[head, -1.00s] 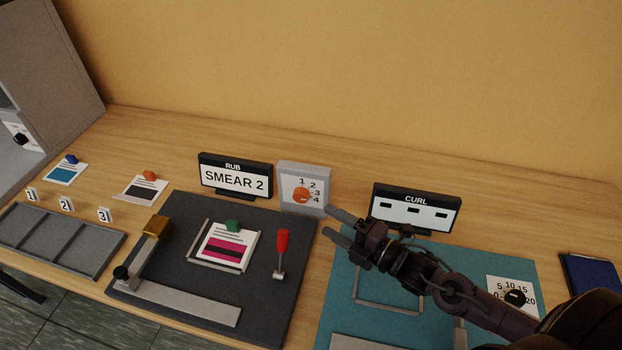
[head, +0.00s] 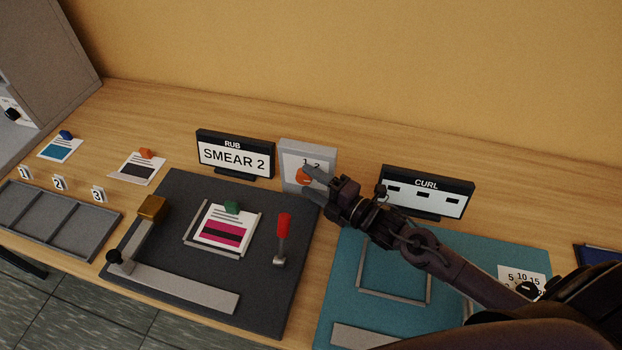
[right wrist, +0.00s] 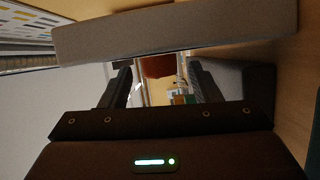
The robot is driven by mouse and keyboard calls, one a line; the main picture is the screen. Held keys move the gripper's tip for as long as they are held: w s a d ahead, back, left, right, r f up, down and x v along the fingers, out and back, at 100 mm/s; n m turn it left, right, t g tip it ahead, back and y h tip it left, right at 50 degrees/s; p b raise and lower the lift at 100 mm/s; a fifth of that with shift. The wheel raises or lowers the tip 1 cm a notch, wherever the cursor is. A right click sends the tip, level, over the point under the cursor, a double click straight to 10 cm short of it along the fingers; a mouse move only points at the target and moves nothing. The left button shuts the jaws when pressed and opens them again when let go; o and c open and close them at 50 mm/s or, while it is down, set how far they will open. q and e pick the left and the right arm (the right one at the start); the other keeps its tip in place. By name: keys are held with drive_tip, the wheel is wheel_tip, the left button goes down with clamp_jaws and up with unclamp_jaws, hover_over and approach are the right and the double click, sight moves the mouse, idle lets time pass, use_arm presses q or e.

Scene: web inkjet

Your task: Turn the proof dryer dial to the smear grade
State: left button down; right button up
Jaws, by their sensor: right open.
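The proof dryer (head: 308,150) is a light grey box at the back of the table, with a white numbered face. Its round orange dial (head: 302,177) is on that face; 1 and 2 show above it, while the other numbers are hidden behind my right gripper (head: 311,182). The RUB display (head: 235,155) to its left reads "SMEAR 2". My right gripper is open, its fingers in front of the dryer face close to the dial. The right wrist view shows the dial (right wrist: 157,66) between the fingers; contact cannot be told. My left gripper is out of view.
A dark board (head: 180,190) with a magenta-striped print (head: 225,232) and a red-handled lever (head: 283,235) lies in front of the dryer. The CURL display (head: 427,192) stands close to the right of my right gripper, behind a teal mat (head: 390,312). A grey tray (head: 50,228) lies left.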

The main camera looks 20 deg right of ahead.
drive_tip(key=shift+w+a, duration=0.25)
drive_tip(key=c, duration=1)
drive_tip(key=shift+r+p, duration=0.2)
drive_tip(key=shift+p, duration=0.35)
drive_tip(key=g+h+p, duration=0.1)
drive_tip(key=p, duration=0.2)
drive_tip(key=r+n+g+h+p, duration=0.1)
drive_tip(key=g+p, duration=0.1)
drive_tip(key=p, duration=0.1)
drive_tip(key=n+g+h+p, duration=0.1)
drive_tip(key=h+p, duration=0.1)
drive_tip(key=shift+w+a+g+p, duration=0.1)
drive_tip(key=shift+w+g+p, duration=0.05)
drive_tip(key=shift+g+p, duration=0.25)
drive_tip(key=shift+g+h+p, duration=0.3)
drive_tip(key=shift+h, duration=0.1)
drive_tip(key=shift+f, duration=0.1)
